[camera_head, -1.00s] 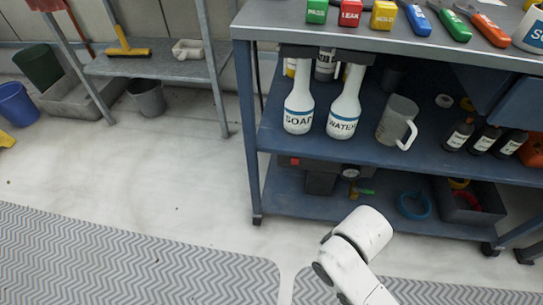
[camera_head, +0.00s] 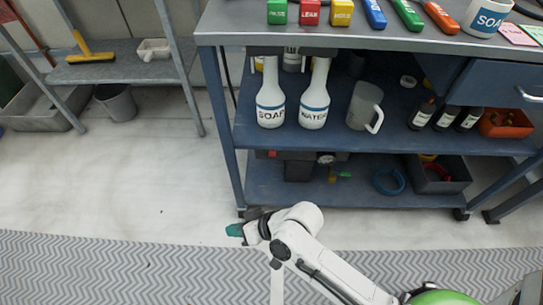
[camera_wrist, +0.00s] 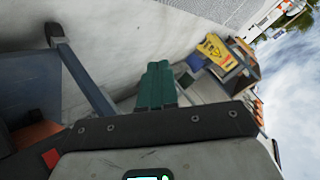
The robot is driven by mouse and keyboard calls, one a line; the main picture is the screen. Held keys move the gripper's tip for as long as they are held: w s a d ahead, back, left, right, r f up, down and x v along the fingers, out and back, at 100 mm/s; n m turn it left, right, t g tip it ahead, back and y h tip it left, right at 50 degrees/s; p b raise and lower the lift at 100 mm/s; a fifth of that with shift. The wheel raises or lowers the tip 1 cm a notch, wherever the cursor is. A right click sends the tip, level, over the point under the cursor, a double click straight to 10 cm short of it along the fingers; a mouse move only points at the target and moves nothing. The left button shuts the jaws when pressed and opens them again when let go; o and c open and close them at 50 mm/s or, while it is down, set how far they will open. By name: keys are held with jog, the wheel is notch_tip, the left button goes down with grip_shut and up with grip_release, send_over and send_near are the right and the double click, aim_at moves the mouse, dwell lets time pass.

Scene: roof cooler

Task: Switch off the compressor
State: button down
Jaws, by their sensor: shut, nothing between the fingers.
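What looks like the compressor, a dark unit (camera_head: 298,168), sits on the bottom shelf of the blue workbench in the head view. It has a small red part (camera_head: 271,154) at its left top and a round gauge (camera_head: 326,158) at its right. A small green and yellow part (camera_head: 338,175) is beside it. The shelf above hides its top, and I cannot read any switch position. My gripper (camera_head: 236,230) is in front of the bench's left leg, low and left of the compressor. Its teal fingers (camera_wrist: 157,84) are together and empty in the wrist view.
The middle shelf (camera_head: 240,135) holds a soap bottle (camera_head: 270,100), a water bottle (camera_head: 315,98), a jug (camera_head: 365,106) and small dark bottles. A blue ring (camera_head: 389,181) and a dark bin (camera_head: 440,185) share the bottom shelf. Clear floor (camera_head: 150,180) lies left of the bench.

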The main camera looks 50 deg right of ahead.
jog(key=w+d+r+m+t+h+p, duration=0.3)
jog(key=w+r+m+t+h, duration=0.15)
jog(key=w+m+t, duration=0.55)
jog(key=s+d+f+m+g+h+p, duration=0.1)
jog(key=s+d+f+m+g+h, duration=0.2)
jog(key=s+d+m+g+h, duration=0.1)
jog(key=s+d+f+m+g+h+p, duration=0.2)
jog(key=s+d+f+m+g+h, duration=0.2)
jog(key=d+m+h, duration=0.3)
jog(key=s+m+g+h, duration=0.1)
jog(key=m+h, duration=0.1)
jog(key=m, duration=0.2)
jog(key=shift+s+d+m, duration=0.2)
jog(key=shift+s+m, duration=0.1)
jog(key=shift+f, duration=0.1)
jog(key=b, duration=0.5)
send_near(272, 153)
jog(key=x, duration=0.5)
jog(key=shift+w+d+f, duration=0.1)
jog(key=shift+w+f, duration=0.05)
jog(key=shift+f, duration=0.2)
jog(key=shift+w+d+r, duration=0.15)
jog(key=shift+w+d, duration=0.2)
jog(key=shift+d, duration=0.1)
